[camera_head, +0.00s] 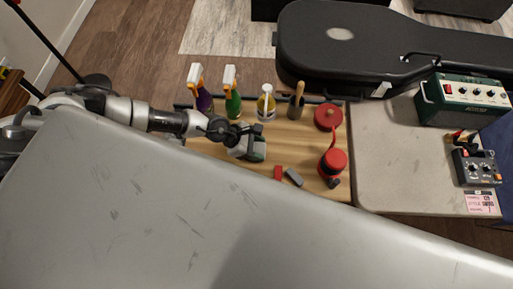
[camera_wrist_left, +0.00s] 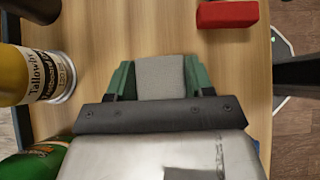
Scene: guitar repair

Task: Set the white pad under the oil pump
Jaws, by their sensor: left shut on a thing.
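My left gripper (camera_head: 250,149) is over the wooden bench top, between the yellow bottle and the red block. In the left wrist view its green fingers (camera_wrist_left: 160,75) are shut on a pale grey-white pad (camera_wrist_left: 160,77), whose far edge shows between them. The gripper body hides the pad's near part. How high the pad is above the bench, I cannot tell. My right gripper is not in view.
A yellow bottle (camera_head: 266,104), also in the left wrist view (camera_wrist_left: 38,74), and two spray bottles (camera_head: 231,98) stand along the back. A red block (camera_head: 278,172) and a grey block (camera_head: 295,177) lie left of the pump. A red round object (camera_head: 327,117) sits behind it.

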